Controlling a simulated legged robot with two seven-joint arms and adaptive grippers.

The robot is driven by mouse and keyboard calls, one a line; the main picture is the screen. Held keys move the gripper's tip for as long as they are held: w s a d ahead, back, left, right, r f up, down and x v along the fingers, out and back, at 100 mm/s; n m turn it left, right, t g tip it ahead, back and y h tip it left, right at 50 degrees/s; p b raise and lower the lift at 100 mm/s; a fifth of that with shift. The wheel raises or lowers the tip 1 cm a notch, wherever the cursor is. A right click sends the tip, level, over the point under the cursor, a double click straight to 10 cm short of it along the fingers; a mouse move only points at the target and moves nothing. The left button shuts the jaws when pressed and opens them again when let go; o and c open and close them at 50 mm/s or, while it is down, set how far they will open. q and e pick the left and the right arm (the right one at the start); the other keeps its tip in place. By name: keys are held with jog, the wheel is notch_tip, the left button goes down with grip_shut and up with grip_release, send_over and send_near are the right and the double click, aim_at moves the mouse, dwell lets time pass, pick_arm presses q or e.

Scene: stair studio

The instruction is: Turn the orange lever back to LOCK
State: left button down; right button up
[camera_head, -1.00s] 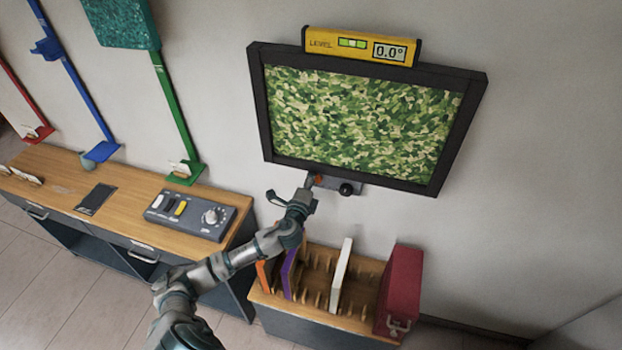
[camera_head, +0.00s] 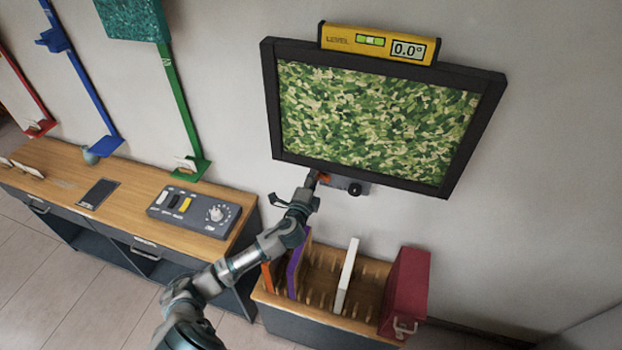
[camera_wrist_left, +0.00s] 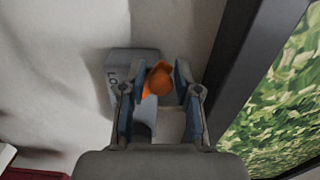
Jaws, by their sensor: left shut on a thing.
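The orange lever (camera_head: 324,177) is on a small grey plate (camera_head: 340,185) on the wall under the framed camouflage picture. In the left wrist view the orange lever (camera_wrist_left: 158,80) sits between the fingers of my left gripper (camera_wrist_left: 160,72). The fingers are closed on it. The plate also shows there (camera_wrist_left: 125,62), with letters beginning "LO" at its left side; the rest is hidden by a finger. In the head view my left gripper (camera_head: 312,182) reaches up to the lever from below and covers part of it. My right gripper is out of view.
The framed picture (camera_head: 380,116) hangs just above, with a yellow level (camera_head: 378,42) reading 0.0° on top. A black knob (camera_head: 355,189) is right of the lever. Below stand a slotted rack (camera_head: 322,287) and a red case (camera_head: 404,292). A desk with a control box (camera_head: 193,211) is left.

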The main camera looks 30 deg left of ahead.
pick_arm(q)
jog(key=shift+d+f, duration=0.15)
jog(key=shift+d, duration=0.2)
jog(key=c, duration=1)
grip_release()
jog(key=shift+w+d, duration=0.2)
jog(key=shift+w, duration=0.1)
jog(key=v, duration=1.2)
jog(key=shift+a, duration=0.2)
